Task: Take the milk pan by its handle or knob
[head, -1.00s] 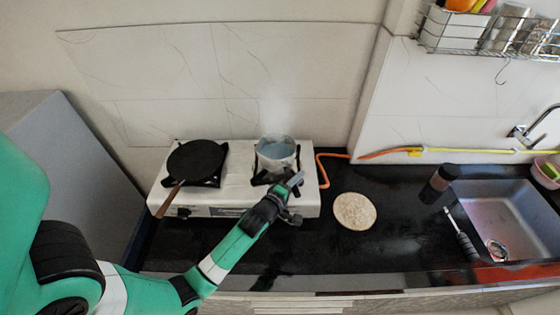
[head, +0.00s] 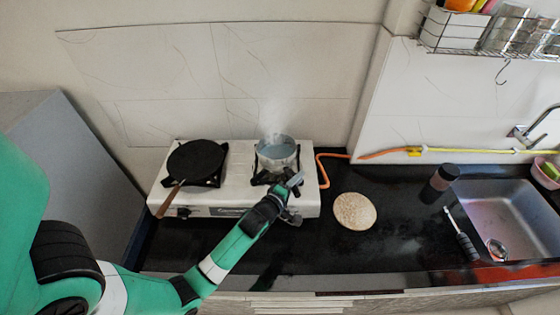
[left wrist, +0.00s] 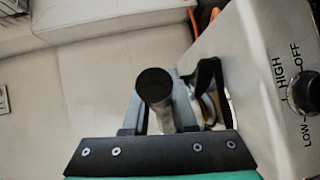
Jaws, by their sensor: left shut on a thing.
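The milk pan (head: 277,153) is a small metal pot with bluish liquid inside, steaming. It sits on the right burner of the white stove in the head view. My left gripper (head: 286,184) is at the pan's front side, over the stove's front edge. In the left wrist view the pan's handle, with a dark round end (left wrist: 154,85), stands between the fingers of my left gripper (left wrist: 160,115), which is shut on it. Most of the pan is hidden in the left wrist view. My right gripper is not in view.
A black flat pan (head: 196,160) with a wooden handle sits on the left burner of the stove (head: 240,197). A round flatbread-like disc (head: 354,211), a dark cylinder (head: 440,181) and a sink (head: 510,220) are to the right. An orange hose (head: 322,168) runs behind the stove's right side.

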